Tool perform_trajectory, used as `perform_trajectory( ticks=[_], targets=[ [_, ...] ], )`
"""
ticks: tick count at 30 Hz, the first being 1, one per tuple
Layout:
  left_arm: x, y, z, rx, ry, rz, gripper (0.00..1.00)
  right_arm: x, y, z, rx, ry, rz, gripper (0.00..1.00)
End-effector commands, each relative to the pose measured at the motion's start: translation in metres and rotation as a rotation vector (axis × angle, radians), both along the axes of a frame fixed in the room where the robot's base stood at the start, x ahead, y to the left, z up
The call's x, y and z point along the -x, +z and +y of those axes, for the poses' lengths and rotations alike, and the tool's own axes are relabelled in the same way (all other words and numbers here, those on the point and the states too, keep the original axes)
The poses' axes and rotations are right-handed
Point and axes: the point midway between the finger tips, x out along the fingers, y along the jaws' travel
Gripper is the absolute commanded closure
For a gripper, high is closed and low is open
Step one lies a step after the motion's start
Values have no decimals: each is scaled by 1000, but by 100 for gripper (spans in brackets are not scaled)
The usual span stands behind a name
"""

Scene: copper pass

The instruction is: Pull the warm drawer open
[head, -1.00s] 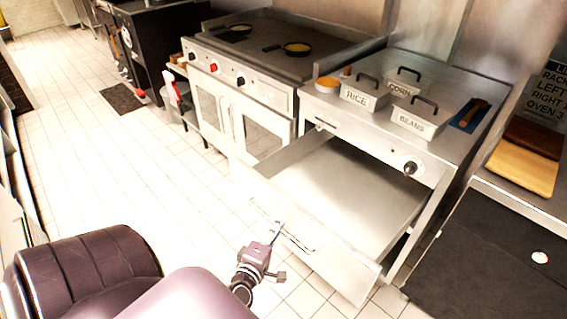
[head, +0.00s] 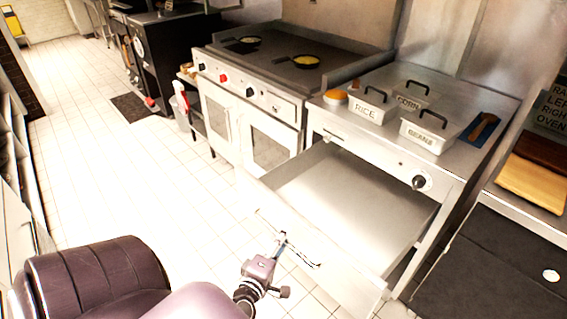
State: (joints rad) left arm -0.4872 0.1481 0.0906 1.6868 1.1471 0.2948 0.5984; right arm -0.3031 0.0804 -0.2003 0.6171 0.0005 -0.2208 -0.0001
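The warm drawer (head: 350,205) is a wide steel drawer under the counter with the food pans. It stands far out, and its empty-looking flat inside shows. Its bar handle (head: 303,259) runs along the outer front face. My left gripper (head: 281,242) is at the handle, with its narrow fingertips around the bar and seemingly closed on it. The contact is small in the picture. My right gripper is out of view.
Pans marked rice (head: 368,108), corn (head: 408,101) and beans (head: 428,131) stand on the counter above. A griddle range (head: 250,110) is to the left. A dark worktop (head: 490,270) is at the right. The tiled floor (head: 130,180) at left is clear.

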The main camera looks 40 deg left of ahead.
Motion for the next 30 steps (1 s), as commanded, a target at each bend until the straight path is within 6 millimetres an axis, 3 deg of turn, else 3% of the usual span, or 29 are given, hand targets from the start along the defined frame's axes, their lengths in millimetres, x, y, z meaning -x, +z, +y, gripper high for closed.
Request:
perform_trajectory(
  ticks=[18, 30],
  targets=[
    [97, 17, -32, 1, -2, 4, 71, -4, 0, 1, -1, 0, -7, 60],
    [109, 20, -37, 1, -1, 2, 71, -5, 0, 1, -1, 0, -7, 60]
  ],
)
